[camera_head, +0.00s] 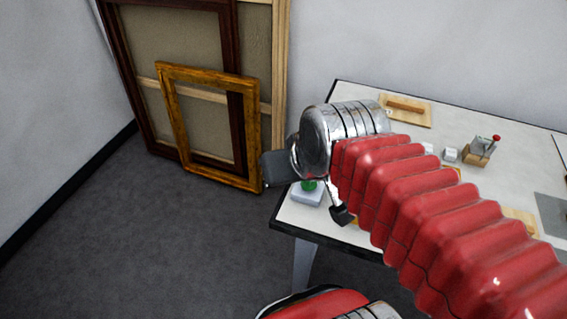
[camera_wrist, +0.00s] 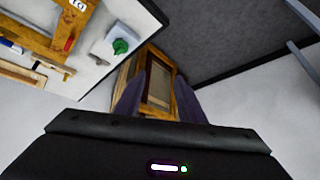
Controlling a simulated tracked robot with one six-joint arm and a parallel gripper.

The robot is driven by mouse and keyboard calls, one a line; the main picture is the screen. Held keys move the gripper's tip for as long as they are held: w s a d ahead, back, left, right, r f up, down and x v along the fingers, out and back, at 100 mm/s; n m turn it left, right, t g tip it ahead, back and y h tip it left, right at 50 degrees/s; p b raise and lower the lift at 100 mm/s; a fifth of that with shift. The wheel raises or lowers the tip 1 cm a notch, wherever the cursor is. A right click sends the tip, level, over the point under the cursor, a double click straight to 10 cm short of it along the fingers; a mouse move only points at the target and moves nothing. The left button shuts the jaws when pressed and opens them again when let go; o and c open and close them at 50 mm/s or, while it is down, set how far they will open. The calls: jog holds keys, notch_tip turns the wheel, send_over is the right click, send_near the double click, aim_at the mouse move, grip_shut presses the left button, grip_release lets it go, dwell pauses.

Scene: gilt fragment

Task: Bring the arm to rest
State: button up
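My arm, with red ribbed sleeve and chrome joints, reaches over the near left corner of the table (camera_head: 302,222) in the head view. My gripper (camera_wrist: 159,92) shows in the wrist view as two dark fingers standing apart. Nothing is between them; a gilt frame (camera_wrist: 161,82) on the floor shows in the gap, farther off. In the head view the fingers are mostly hidden by the wrist, and only dark parts show at its left and below it.
A box with a green button (camera_head: 309,186) sits on the table's left edge, close below my wrist. The frame (camera_head: 251,150) leans against larger frames at the wall. A wooden board (camera_head: 405,110) and a red-knobbed lever (camera_head: 482,148) are on the table. Floor at left is clear.

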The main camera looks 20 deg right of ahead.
jog(key=s, duration=0.3)
jog(key=shift+d+f+n+g+h, duration=0.3)
jog(key=shift+f+g, duration=0.05)
jog(key=shift+g, duration=0.05)
